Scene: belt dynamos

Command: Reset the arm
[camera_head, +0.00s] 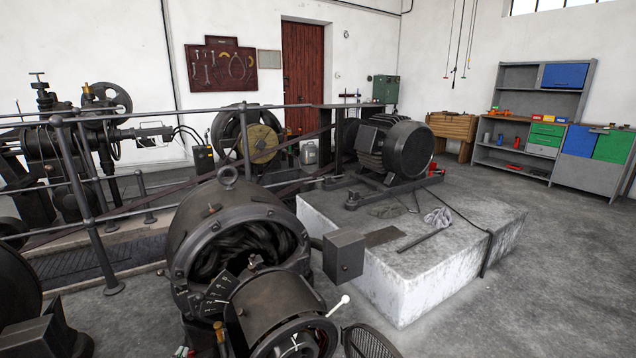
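Neither of my grippers shows in the head view, and no part of my arms can be made out. A large dark dynamo (235,228) with an open round housing and a ring on top stands in the near foreground. A second ribbed motor (395,148) sits on a pale concrete block (400,285) right of the middle. A grey cloth (438,217) and a dark rod (423,240) lie on the block.
Metal railings (85,205) and old machinery (75,130) fill the left. A grey workbench (545,150) with coloured drawers and a wooden bench (452,130) stand at the back right. Bare floor (560,260) is free on the right.

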